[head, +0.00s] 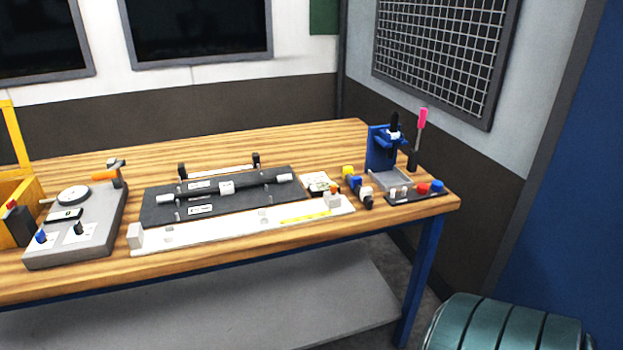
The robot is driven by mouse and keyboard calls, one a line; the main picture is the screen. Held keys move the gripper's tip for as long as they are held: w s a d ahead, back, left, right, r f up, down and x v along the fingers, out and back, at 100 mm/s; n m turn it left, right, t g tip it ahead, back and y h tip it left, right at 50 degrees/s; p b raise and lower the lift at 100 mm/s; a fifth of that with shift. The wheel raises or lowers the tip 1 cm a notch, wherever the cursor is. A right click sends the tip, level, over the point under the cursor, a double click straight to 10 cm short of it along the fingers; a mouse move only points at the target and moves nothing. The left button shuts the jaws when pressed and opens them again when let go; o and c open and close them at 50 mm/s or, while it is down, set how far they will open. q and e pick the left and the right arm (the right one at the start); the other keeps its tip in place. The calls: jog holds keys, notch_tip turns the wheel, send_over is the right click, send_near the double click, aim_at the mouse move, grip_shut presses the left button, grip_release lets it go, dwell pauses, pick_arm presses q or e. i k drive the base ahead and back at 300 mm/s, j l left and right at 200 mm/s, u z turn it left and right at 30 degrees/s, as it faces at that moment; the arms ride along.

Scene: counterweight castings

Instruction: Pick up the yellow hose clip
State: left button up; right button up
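A small rounded yellow piece (348,172) lies on the workbench right of centre, beside a small blue piece (355,183). It may be the yellow hose clip, but it is too small to make out its shape. A flat yellow strip (305,216) lies along the white base plate (235,232) at the front. Neither of my grippers shows in the head view.
The wooden workbench (240,144) holds a black fixture (220,205), a grey gauge unit (82,225), a blue press (383,148) with a pink-handled lever (422,118), and a dark tray (418,197) of small parts. A teal ribbed drum (510,325) stands at lower right.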

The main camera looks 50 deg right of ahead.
aim_at(349, 169)
jog(key=l+z, duration=0.1)
jog(key=z, duration=0.3)
jog(key=i+z, duration=0.1)
jog(key=z, duration=0.25)
jog(key=l+z, duration=0.15)
jog(key=z, duration=0.25)
jog(key=i+z, duration=0.1)
jog(key=z, duration=0.3)
